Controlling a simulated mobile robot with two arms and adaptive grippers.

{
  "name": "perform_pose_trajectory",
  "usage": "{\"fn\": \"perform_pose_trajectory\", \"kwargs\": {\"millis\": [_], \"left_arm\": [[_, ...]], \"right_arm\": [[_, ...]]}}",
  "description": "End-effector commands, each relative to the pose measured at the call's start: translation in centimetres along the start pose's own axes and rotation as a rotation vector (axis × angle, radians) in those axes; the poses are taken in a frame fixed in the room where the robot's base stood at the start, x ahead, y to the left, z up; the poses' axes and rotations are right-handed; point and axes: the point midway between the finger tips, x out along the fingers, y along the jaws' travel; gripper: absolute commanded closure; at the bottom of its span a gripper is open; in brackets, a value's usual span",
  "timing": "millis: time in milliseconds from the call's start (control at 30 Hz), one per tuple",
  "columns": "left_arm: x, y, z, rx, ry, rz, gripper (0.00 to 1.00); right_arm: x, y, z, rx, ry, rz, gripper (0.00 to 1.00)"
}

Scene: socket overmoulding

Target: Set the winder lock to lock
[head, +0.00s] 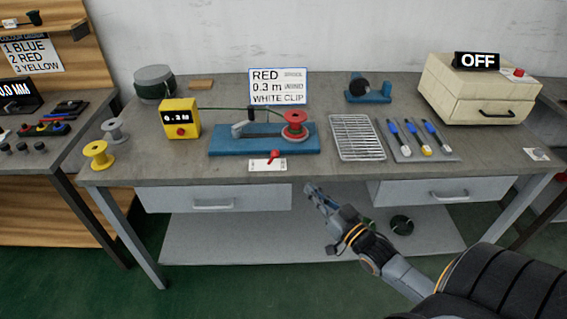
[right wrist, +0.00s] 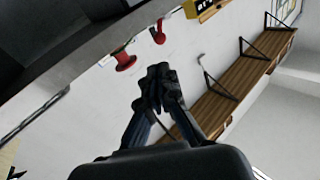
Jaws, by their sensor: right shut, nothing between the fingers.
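The winder (head: 225,146) is a blue base with a grey crank and a red spool (head: 294,122), on the bench. At its front edge is a small white plate (head: 258,165) with a red lever (head: 272,156), the winder lock. The lever leans up and to the right; the plate's lettering is too small to read. My right gripper (head: 308,189) is shut and empty in front of the bench, below and right of the plate, apart from it. In the right wrist view its fingers (right wrist: 154,84) are together, with small red parts beyond. My left gripper is out of view.
A yellow length counter (head: 180,122) stands left of the winder, a wire rack (head: 357,139) right of it. Drawers with handles (head: 213,204) lie under the bench top. The bench front by the plate is clear.

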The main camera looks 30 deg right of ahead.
Motion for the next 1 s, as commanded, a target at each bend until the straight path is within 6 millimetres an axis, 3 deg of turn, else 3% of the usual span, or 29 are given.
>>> {"fn": "perform_pose_trajectory", "kwargs": {"millis": [500, 733, 1000], "left_arm": [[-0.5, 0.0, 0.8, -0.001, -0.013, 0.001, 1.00], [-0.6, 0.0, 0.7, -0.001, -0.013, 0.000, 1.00], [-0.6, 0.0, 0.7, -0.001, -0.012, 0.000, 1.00]], "right_arm": [[10.2, 0.0, -0.2, -0.001, 0.002, -0.001, 1.00], [12.4, 0.0, -0.1, -0.001, 0.000, 0.000, 1.00], [12.7, 0.0, 0.0, -0.001, -0.002, 0.000, 1.00]]}}
